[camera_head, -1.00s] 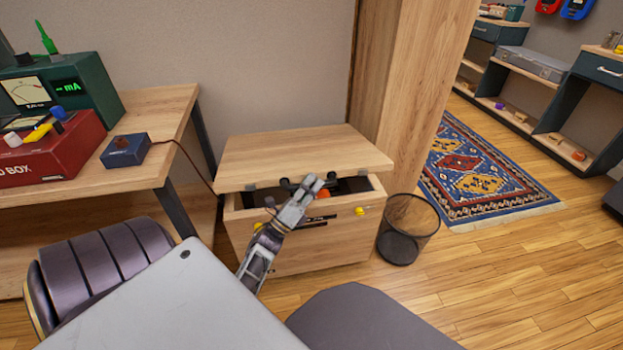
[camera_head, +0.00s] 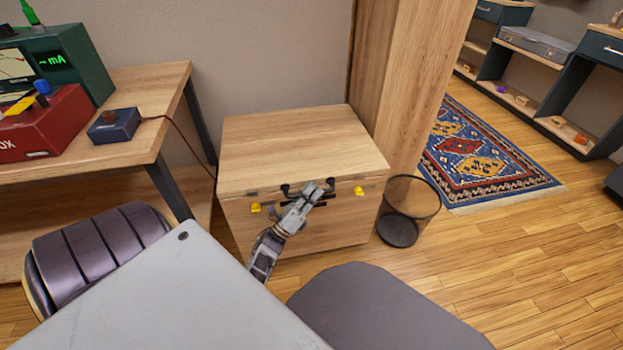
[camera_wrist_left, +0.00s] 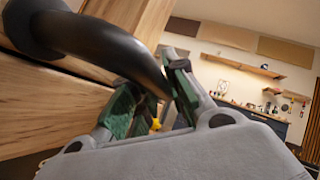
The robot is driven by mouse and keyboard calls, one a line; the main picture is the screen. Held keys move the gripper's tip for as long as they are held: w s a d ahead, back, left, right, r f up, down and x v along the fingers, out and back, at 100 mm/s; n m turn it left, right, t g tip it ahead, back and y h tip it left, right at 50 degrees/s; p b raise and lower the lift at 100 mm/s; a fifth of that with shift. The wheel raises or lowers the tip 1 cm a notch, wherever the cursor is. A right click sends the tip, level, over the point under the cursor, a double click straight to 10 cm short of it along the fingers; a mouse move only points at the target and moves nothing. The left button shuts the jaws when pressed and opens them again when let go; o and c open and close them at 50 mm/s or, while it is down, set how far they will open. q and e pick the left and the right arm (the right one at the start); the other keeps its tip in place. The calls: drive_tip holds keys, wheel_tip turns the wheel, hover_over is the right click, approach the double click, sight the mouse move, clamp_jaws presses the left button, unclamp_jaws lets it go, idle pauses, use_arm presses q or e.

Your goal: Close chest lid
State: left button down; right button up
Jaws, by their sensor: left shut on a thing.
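The wooden chest (camera_head: 335,232) stands on the floor against the wall, left of the wooden column. Its lid (camera_head: 300,145) lies nearly flat over the body, with the front edge close to the body's rim; I cannot tell whether a thin gap is left. My left gripper (camera_head: 318,188) is at the lid's front edge, shut on the black lid handle (camera_wrist_left: 95,42), which fills the near part of the left wrist view between the green finger pads (camera_wrist_left: 155,100). Yellow latches (camera_head: 359,191) show on the chest front. My right gripper is not in view.
A black mesh bin (camera_head: 408,212) stands right of the chest. A workbench (camera_head: 140,85) with a red box (camera_head: 48,125) and a blue box (camera_head: 114,126) is at left. A patterned rug (camera_head: 480,165) lies at right. Wood floor is clear in front of the bin.

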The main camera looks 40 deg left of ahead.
use_arm(q)
drive_tip(key=shift+s+d+f, duration=0.1)
drive_tip(key=shift+d+f, duration=0.05)
drive_tip(key=shift+f, duration=0.25)
drive_tip(key=shift+s+d+f, duration=0.1)
drive_tip(key=shift+f, duration=0.3)
drive_tip(key=c, duration=1.4)
unclamp_jaws()
drive_tip(key=shift+a+r, duration=0.15)
drive_tip(key=shift+r, duration=0.05)
drive_tip(key=v, duration=1.2)
drive_tip(key=shift+w+f, duration=0.1)
drive_tip(key=shift+f, duration=0.05)
